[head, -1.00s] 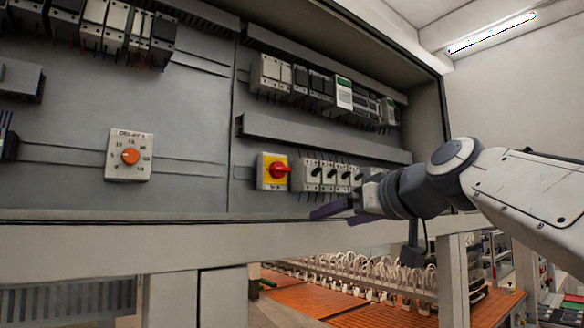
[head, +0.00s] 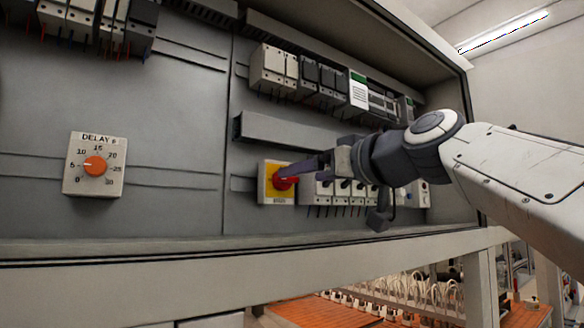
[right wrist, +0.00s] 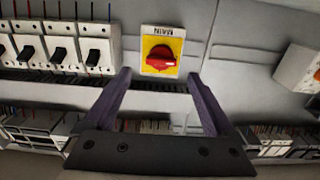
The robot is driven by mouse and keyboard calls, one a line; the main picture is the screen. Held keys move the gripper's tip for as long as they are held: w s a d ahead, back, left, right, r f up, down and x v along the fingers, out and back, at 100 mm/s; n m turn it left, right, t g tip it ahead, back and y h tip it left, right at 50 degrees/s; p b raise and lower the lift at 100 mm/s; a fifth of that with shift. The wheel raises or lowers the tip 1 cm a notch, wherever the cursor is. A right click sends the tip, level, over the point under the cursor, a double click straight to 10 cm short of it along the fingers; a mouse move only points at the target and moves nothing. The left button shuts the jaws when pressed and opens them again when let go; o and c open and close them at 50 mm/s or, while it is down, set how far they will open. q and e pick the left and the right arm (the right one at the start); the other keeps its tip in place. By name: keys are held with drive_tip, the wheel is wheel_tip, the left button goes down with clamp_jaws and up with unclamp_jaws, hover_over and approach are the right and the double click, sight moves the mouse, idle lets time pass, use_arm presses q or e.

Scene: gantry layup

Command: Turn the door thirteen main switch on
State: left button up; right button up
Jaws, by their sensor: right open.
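The main switch is a red rotary knob (head: 285,180) on a yellow plate (head: 268,186) in the cabinet. It also shows in the right wrist view (right wrist: 160,52), where its label appears upside down. The knob's grip lies roughly sideways there. My right gripper (head: 298,169) is in front of the switch, its purple fingers covering part of the knob in the head view. In the right wrist view the gripper (right wrist: 158,75) is open and empty, with the switch just beyond and between the fingertips. Contact cannot be told. My left gripper is not in view.
A row of grey breakers with black toggles (right wrist: 55,50) sits beside the switch, partly behind my right gripper. A delay dial with an orange knob (head: 95,166) is on the left panel. A cable duct (head: 280,132) runs above the switch. The cabinet's lower ledge (head: 180,247) lies below.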

sight(285, 180)
drive_tip(key=p+x, duration=0.2)
drive_tip(key=x, duration=0.3)
drive_tip(key=shift+a, duration=0.1)
drive_tip(key=c, duration=1.4)
